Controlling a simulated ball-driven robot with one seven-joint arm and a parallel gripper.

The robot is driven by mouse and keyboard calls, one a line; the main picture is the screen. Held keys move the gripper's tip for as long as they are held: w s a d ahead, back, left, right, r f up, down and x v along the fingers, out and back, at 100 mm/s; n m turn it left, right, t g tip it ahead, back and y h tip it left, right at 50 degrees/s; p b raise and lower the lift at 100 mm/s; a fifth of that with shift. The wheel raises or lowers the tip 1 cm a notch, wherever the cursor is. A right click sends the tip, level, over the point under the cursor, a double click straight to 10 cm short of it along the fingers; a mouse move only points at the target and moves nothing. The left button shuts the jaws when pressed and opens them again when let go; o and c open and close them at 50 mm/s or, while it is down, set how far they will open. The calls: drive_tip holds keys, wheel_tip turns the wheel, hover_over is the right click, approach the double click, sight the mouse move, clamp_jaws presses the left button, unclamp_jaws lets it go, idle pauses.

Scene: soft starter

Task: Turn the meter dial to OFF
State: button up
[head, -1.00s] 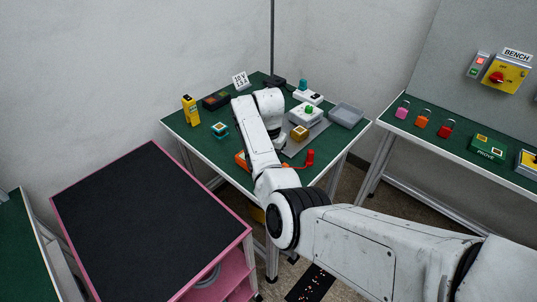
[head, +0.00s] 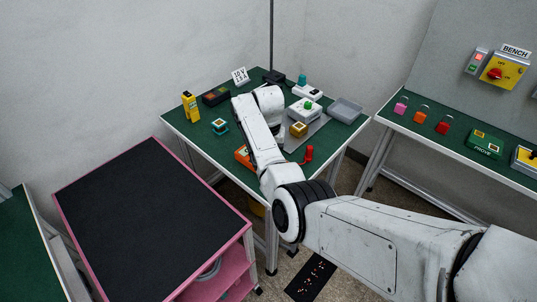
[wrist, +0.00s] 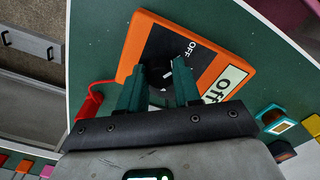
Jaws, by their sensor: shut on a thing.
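The orange meter (wrist: 222,62) lies on the green table and fills the upper middle of the wrist view. Its black face carries a printed OFF mark, and its pale display (wrist: 226,84) reads "Off". The dark dial (wrist: 161,74) has a white pointer line. My gripper (wrist: 158,84) has its two green fingers on either side of the dial, shut on it; they hide part of it. In the head view, only part of the orange meter (head: 242,156) shows beside my arm, and the fingers are hidden.
A red probe (wrist: 92,103) lies close left of the meter with its lead. On the same table (head: 190,141) are a yellow tester (head: 190,107), a small teal block (head: 219,126), a brass-coloured block (head: 298,130) and a grey tray (head: 345,110). A pink-edged cart (head: 150,215) stands at front left.

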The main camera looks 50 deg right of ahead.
drive_tip(key=o, duration=1.1)
drive_tip(key=shift+c, duration=0.2)
drive_tip(key=shift+r, duration=0.1)
wheel_tip(320, 180, up, 11)
drive_tip(key=b, duration=0.1)
drive_tip(key=shift+f, duration=0.2)
